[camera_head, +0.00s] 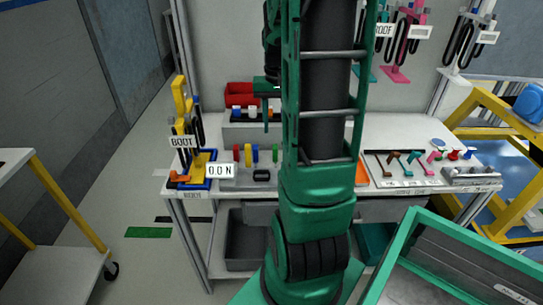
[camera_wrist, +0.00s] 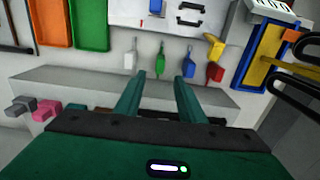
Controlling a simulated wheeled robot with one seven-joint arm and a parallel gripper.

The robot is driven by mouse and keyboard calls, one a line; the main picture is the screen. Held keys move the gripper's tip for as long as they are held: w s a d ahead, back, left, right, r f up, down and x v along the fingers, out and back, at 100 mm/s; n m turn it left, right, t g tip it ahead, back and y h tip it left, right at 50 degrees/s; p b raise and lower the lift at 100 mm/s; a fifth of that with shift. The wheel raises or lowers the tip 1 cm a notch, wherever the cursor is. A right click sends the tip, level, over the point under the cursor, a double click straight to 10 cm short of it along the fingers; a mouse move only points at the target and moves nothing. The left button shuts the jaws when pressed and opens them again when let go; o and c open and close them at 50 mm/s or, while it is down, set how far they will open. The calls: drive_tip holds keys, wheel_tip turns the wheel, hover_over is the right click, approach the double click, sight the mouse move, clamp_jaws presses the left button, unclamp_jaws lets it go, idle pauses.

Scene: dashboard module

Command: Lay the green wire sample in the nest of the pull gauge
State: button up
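The green wire sample (camera_wrist: 160,64) is a small green body with a thin lead, in a row with white, blue, red and yellow ones in the wrist view. It lies just beyond the gap between my fingertips, apart from them. My gripper (camera_wrist: 161,78) is open with nothing between its fingers. In the head view my gripper (camera_head: 266,125) hangs above the bench, partly hidden by my arm. The pull gauge (camera_head: 198,162) is yellow and blue at the bench's left end, beside a "0.0 N" display. Its blue-edged yellow bed also shows in the wrist view (camera_wrist: 260,55).
A grey ledge (camera_wrist: 90,80) crosses below the samples. Orange (camera_wrist: 54,22) and green (camera_wrist: 91,25) trays lie at the upper left. Black looped parts (camera_wrist: 295,90) are at the wrist view's right edge.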

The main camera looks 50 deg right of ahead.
sight(275, 147)
drive_tip(key=shift+d+f, duration=0.15)
drive_tip(key=shift+f, duration=0.3)
wheel_tip(275, 147, down, 5)
drive_tip(key=shift+w+r, duration=0.1)
drive_tip(key=shift+r, duration=0.05)
drive_tip(key=shift+s+a+f, duration=0.1)
drive_tip(key=shift+a+f, duration=0.05)
drive_tip(key=shift+f, duration=1.2)
drive_tip(key=shift+s+a+f, duration=0.1)
drive_tip(key=shift+f, duration=1.2)
drive_tip(key=shift+c, duration=0.2)
clamp_jaws()
